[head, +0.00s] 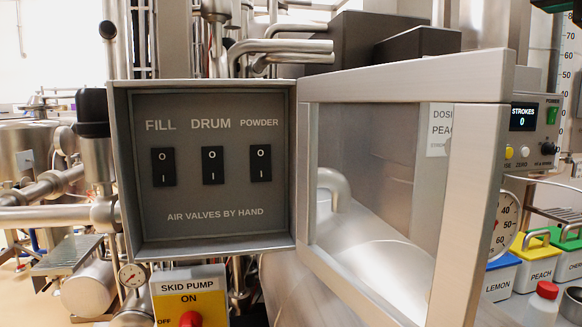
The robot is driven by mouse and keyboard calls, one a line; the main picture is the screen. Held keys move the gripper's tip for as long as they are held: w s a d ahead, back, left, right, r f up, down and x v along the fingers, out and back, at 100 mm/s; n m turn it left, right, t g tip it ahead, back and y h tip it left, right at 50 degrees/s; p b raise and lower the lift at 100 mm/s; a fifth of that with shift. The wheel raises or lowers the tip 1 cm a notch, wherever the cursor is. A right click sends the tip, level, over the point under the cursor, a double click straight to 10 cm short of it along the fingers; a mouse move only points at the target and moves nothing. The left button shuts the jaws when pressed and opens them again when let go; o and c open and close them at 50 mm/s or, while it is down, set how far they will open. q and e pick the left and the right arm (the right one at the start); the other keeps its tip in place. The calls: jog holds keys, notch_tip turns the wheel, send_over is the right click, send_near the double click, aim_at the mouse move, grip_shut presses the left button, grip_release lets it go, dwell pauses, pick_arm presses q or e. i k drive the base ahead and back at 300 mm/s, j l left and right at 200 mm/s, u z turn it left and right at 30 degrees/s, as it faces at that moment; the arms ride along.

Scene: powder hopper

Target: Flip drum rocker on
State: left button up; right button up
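The drum rocker (213,165) is a black switch under the word DRUM on a dark grey panel (216,228), with O at its top and I at its bottom. It is the middle one of three, between the fill rocker (163,167) and the powder rocker (260,163). All three look alike; I cannot tell for sure which end is pressed in. The panel sits in a steel box whose framed, windowed door (478,200) stands open to the right. Nothing covers the rockers. Neither of my grippers is in view.
A yellow skid pump box (188,297) with a red knob (190,319) sits below the panel. Steel pipes crowd the left. A stroke counter (524,118), a round dial and coloured-lid bins (540,262) are at right. The space before the panel is clear.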

aim_at(212, 158)
jog(key=k+l, duration=0.15)
jog(key=l, duration=0.2)
jog(key=k+l, duration=0.15)
jog(key=l, duration=0.2)
jog(key=k+l, duration=0.15)
jog(key=l, duration=0.2)
